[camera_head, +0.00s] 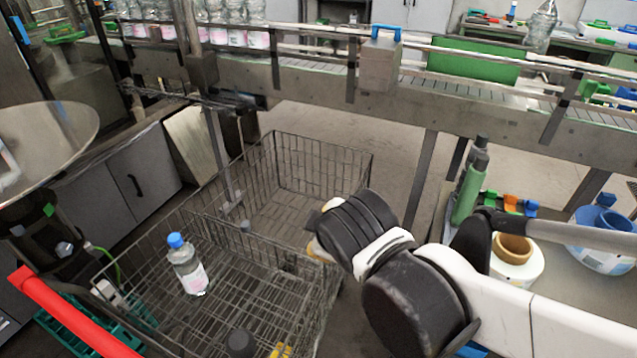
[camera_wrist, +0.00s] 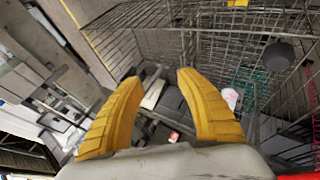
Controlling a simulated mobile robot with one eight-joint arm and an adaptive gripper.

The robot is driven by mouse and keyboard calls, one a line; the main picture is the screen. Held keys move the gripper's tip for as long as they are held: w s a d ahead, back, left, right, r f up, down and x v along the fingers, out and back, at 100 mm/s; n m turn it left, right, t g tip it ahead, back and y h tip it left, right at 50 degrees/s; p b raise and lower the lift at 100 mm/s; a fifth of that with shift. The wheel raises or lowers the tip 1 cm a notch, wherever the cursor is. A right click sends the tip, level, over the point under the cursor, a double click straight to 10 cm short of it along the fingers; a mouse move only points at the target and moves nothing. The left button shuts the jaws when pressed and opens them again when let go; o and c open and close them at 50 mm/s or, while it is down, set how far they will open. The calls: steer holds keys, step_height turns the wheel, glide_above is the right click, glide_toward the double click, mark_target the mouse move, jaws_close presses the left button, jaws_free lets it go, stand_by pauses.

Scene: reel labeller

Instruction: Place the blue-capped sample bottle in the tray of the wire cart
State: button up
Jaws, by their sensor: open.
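The blue-capped sample bottle (camera_head: 187,266) is clear with a white and pink label. It stands in the front wire tray of the wire cart (camera_head: 270,251), towards its left side in the head view. My gripper (camera_head: 318,248) is above the cart's right side, apart from the bottle, with most of its fingers hidden behind my wrist. In the wrist view my gripper (camera_wrist: 158,75) shows two yellow fingers spread apart with nothing held between them. The cart's wire mesh (camera_wrist: 215,29) fills the upper right there. A pale patch beside the right finger may be the bottle; I cannot tell.
A conveyor (camera_head: 330,75) with several bottles runs behind the cart. A red bar (camera_head: 75,312) crosses the lower left. Green bottles (camera_head: 468,188) and white containers stand on the right bench.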

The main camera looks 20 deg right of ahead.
steer(key=s+d+m+g, duration=0.1)
steer(key=s+d+m, duration=0.4)
steer(key=m, duration=0.6)
steer(key=shift+s+r+y, duration=0.3)
steer(key=shift+s+r, duration=0.15)
steer(key=shift+s, duration=0.45)
